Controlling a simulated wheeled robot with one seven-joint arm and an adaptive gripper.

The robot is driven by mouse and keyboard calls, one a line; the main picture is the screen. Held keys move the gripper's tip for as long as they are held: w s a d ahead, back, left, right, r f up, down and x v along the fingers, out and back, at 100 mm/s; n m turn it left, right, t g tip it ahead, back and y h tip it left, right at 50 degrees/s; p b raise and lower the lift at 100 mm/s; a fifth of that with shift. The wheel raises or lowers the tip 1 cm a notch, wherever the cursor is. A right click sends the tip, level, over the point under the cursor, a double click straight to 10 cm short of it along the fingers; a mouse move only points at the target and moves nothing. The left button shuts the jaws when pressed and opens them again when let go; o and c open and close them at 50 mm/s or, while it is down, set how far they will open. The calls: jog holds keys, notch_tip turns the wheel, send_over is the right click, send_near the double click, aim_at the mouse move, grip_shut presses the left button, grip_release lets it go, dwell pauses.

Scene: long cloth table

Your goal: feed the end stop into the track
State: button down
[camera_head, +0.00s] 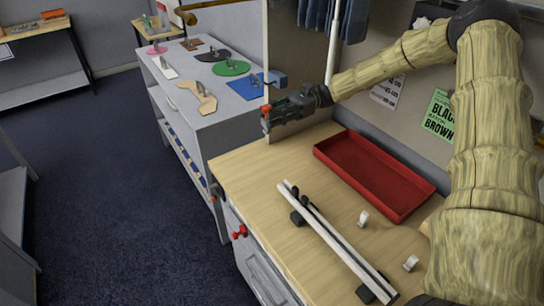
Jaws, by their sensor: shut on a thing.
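The track (340,252) is a pale, long double rail on dark feet. It lies slantwise along the front of the wooden bench top. Small black pieces sit at its far end. My gripper (267,119) is in the air beyond the bench's far left edge, well away from the track. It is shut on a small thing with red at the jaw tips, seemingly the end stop. The jaws hide most of it, and its shape is too small to make out.
A red tray (375,178) lies behind the track. Two small white pieces, one nearer the tray (363,218) and one nearer my arm (410,263), lie to the track's right. A grey shelf unit (205,115) with coloured plates stands beyond the bench. The bench's left part is bare.

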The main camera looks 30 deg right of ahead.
notch_tip(320, 180, down, 16)
jog(key=b, duration=1)
jog(key=shift+w+a+b, duration=0.15)
jog(key=shift+b, duration=0.2)
jog(key=shift+r, duration=0.15)
jog(key=shift+r+p, duration=0.1)
jog(key=shift+p, duration=0.25)
jog(key=shift+s+p, duration=0.4)
jog(key=shift+s, duration=0.1)
jog(key=shift+s+d+p, duration=0.2)
jog(key=shift+s+p, duration=0.45)
jog(key=shift+s, duration=0.55)
jog(key=shift+s+d+p, duration=0.2)
jog(key=shift+s+p, duration=0.45)
jog(key=shift+s, duration=0.55)
jog(key=shift+p, duration=0.35)
